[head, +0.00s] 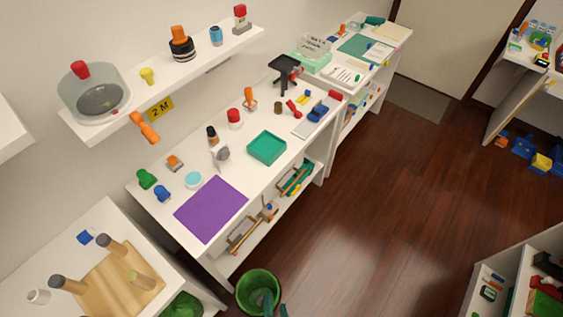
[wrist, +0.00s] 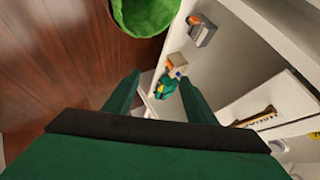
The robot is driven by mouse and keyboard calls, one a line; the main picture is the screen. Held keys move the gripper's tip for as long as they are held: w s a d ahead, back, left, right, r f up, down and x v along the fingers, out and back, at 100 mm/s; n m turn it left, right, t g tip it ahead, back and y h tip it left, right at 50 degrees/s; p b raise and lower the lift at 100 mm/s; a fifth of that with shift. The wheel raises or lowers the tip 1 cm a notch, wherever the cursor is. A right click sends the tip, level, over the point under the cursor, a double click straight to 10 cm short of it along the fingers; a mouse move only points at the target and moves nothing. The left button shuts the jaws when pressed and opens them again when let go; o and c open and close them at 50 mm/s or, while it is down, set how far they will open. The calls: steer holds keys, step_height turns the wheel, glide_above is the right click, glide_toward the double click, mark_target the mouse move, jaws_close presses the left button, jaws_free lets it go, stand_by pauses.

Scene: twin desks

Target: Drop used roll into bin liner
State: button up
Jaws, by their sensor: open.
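The green bin liner (head: 250,282) forms a round, open-topped container on the floor by the front desk. It also shows at the top of the wrist view (wrist: 147,14). My gripper (wrist: 160,77) has its two dark green fingers spread, with nothing held between them. In the head view its fingers (head: 274,305) show at the bottom, overlapping the bin's right side. I cannot tell for sure which thing is the used roll. A small brown cylinder (head: 278,107) stands on the long desk, and a pale hollow cylinder (head: 38,296) lies at the lower left.
The long white desk (head: 160,213) holds a purple mat (head: 211,208), a teal tray (head: 266,147) and several small items. A low shelf unit (wrist: 225,65) with small objects lies close to my gripper. The wooden floor (head: 390,190) to the right is clear.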

steer(key=s+r+n+t, duration=0.1)
steer(key=r+n+t, duration=0.1)
steer(key=r, duration=0.9)
steer(key=s+d+r+n+t+h, duration=0.1)
steer(key=s+r+n+t, duration=0.1)
steer(key=r, duration=0.9)
steer(key=s+d+r+n+t, duration=0.1)
steer(key=r+n, duration=0.3)
steer(key=r, duration=0.6)
steer(key=shift+s+r+n+t+h, duration=0.3)
steer(key=shift+s+r+t, duration=0.1)
steer(key=shift+s, duration=0.1)
steer(key=c, duration=0.5)
steer(key=shift+w, duration=0.1)
